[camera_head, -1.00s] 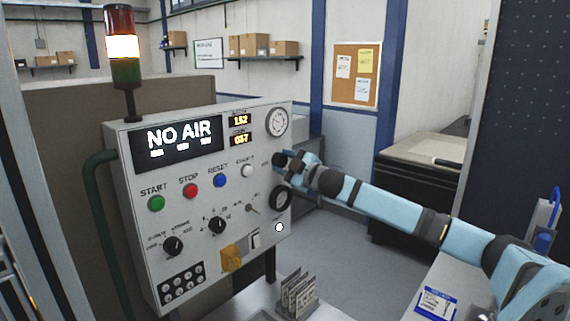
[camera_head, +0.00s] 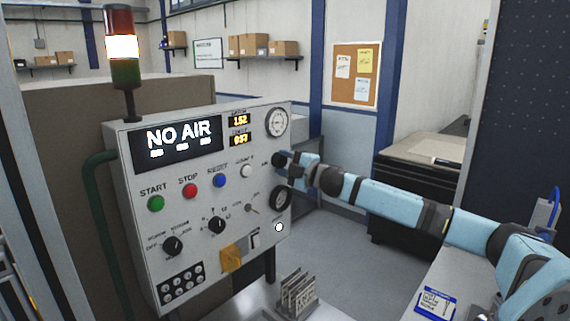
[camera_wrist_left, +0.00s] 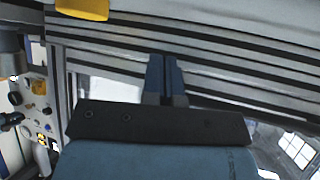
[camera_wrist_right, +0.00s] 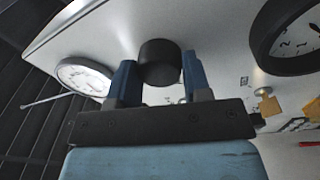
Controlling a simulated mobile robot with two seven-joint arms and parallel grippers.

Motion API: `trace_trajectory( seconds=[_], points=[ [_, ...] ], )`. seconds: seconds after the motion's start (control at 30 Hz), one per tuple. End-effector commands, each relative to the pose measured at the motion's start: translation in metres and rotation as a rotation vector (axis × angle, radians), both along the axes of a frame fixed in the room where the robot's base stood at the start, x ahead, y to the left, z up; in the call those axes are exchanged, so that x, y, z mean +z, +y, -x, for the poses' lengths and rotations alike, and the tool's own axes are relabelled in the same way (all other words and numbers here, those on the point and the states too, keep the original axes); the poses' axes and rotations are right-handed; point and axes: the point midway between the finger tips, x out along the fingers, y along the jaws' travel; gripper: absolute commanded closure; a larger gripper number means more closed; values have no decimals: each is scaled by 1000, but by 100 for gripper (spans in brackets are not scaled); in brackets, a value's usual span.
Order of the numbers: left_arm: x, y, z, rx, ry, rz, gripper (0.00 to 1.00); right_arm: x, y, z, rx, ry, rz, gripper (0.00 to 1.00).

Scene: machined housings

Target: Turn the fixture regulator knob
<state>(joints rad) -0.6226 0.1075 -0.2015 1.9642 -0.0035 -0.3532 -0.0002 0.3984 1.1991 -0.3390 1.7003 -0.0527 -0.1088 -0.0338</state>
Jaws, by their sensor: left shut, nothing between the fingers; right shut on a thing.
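The black regulator knob (camera_head: 279,159) sticks out of the right side of the grey control panel (camera_head: 140,235), below the round white gauge (camera_head: 277,123). My right gripper (camera_head: 285,163) reaches it from the right. In the right wrist view the round knob (camera_wrist_right: 160,62) sits between the two blue fingers of my right gripper (camera_wrist_right: 159,75), which are shut on it. My left gripper (camera_wrist_left: 163,75) shows only in the left wrist view, its fingers together and empty, in front of grey ribbed framing.
The panel display (camera_head: 180,138) reads NO AIR. A black-rimmed dial (camera_head: 280,198) is just below the knob. A signal tower (camera_head: 122,45) stands on the panel, its middle section lit. A rack of plates (camera_head: 298,293) stands on the table below.

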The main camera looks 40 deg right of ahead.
Motion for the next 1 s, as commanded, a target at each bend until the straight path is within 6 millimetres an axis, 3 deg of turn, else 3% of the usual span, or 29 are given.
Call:
trace_trajectory(
  seconds=[0.2,0.23,0.33,0.7,1.0],
  points=[
    [-1,0,1,-1,3,0,100,0,0,0,0,0,-1,79],
    [-2,0,1,-1,3,0,100,0,0,0,0,0,-1,51],
    [-2,0,1,-1,4,0,100,0,0,0,0,0,-1,30],
    [-5,-1,1,-1,4,-1,100,-2,-1,3,0,0,-2,30],
    [-14,-3,-1,-27,-19,-14,100,-8,-4,31,1,3,0,30]
  ],
)
